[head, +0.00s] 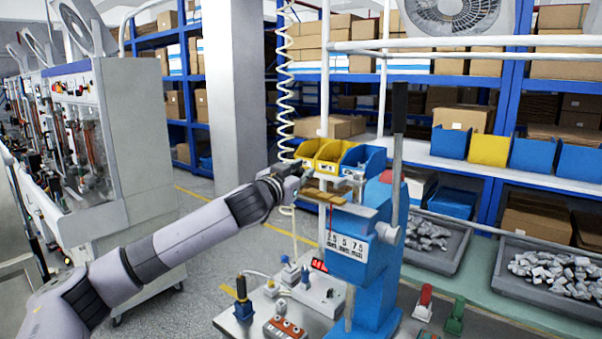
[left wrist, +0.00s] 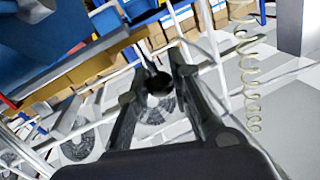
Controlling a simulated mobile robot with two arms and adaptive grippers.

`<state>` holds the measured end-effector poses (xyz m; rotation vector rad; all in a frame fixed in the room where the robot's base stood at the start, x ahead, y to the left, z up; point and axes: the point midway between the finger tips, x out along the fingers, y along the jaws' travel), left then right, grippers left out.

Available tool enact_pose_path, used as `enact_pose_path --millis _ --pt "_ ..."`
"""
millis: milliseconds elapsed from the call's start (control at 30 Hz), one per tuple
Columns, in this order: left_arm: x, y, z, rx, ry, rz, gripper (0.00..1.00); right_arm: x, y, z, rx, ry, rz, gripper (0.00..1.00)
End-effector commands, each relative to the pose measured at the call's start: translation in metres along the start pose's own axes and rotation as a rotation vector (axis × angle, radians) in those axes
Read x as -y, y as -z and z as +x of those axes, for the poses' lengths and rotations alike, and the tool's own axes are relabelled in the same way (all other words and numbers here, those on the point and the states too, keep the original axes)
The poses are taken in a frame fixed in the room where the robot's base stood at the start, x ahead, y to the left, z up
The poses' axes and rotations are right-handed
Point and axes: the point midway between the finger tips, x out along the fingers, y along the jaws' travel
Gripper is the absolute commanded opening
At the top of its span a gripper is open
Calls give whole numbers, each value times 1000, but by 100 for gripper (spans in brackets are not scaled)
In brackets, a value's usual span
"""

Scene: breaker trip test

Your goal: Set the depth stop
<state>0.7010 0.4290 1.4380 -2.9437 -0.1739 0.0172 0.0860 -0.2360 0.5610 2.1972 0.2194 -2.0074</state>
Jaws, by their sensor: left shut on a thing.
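The blue bench press (head: 375,285) stands on the workbench, with a white scale plate (head: 347,246) marked 2.5, 5 and 7.5 on its front. A tall lever with a black grip (head: 399,108) rises at its right. My left gripper (head: 297,178) is at the upper left of the press, beside the tan-topped part (head: 325,196). In the left wrist view, my left gripper's fingers (left wrist: 157,80) close around a small dark knob (left wrist: 156,82) with a thin stem. Which setting the stop has cannot be told. My right gripper is not in view.
Yellow and blue bins (head: 330,152) stand behind the press. A red display (head: 319,265) and a small button box (head: 284,328) sit at its foot. Grey trays of metal parts (head: 548,275) lie to the right. A coiled hose (head: 285,85) hangs near my left gripper.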

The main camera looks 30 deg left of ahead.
Motion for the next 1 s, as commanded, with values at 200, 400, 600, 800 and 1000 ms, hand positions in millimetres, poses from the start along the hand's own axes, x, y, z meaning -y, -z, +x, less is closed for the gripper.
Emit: enact_pose_path --millis 200,400,600,800,1000 --pt "0 0 0 1 1 0 0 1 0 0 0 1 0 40" --pt "0 0 0 1 1 0 0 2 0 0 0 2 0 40" --pt "-26 2 -4 -1 -6 -2 0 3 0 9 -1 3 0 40" --pt "-36 6 -7 2 0 0 0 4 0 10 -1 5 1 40" --pt "-35 6 -7 2 0 0 20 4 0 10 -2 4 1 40"
